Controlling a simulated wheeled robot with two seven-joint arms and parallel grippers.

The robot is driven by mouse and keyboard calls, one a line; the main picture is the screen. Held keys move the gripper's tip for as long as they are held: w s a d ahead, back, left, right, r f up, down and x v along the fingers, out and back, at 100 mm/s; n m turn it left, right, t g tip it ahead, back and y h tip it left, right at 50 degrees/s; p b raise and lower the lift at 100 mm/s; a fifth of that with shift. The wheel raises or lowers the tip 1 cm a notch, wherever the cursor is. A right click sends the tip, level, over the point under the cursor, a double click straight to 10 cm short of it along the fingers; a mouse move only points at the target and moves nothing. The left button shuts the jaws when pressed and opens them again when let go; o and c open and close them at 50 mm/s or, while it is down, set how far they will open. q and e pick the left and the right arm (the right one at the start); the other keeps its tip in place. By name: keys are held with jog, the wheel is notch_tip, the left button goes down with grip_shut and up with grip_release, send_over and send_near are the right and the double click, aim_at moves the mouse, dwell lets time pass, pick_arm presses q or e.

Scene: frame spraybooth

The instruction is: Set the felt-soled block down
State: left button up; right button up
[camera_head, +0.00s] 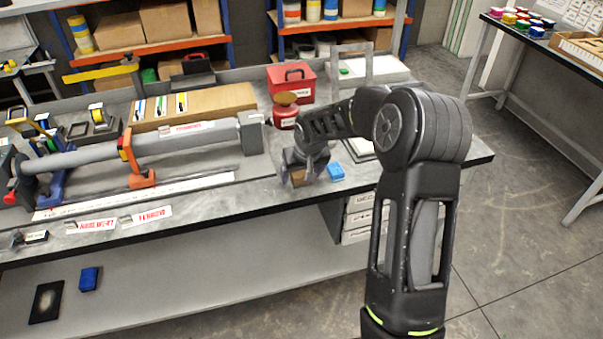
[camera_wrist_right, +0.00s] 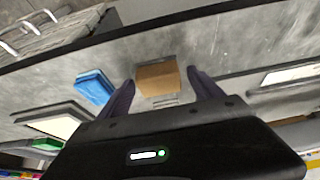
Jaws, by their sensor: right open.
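The felt-soled block (camera_wrist_right: 157,79) is a small brown wooden block in the right wrist view, with a grey strip along its near side. It appears to sit on the grey bench top, between the two spread fingers of my right gripper (camera_wrist_right: 163,88), with a gap on each side. In the head view the block (camera_head: 299,179) shows only partly under my right gripper (camera_head: 304,176), near the bench's front edge. My right gripper is open around the block. The felt underside is hidden. My left gripper is in neither view.
A blue block (camera_wrist_right: 94,88) lies close beside the gripper; it also shows in the head view (camera_head: 335,172). A long grey tube (camera_head: 190,139) in stands fills the left. The bench front strip is partly clear.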

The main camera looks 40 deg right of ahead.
jog(key=shift+s+r, duration=0.1)
jog(key=shift+r, duration=0.25)
jog(key=b+v, duration=0.2)
jog(key=v, duration=0.9)
jog(key=shift+r+b, duration=0.15)
jog(key=shift+b, duration=0.25)
jog(key=shift+s+a, duration=0.1)
jog(key=shift+s, duration=0.05)
dwell(0.7)
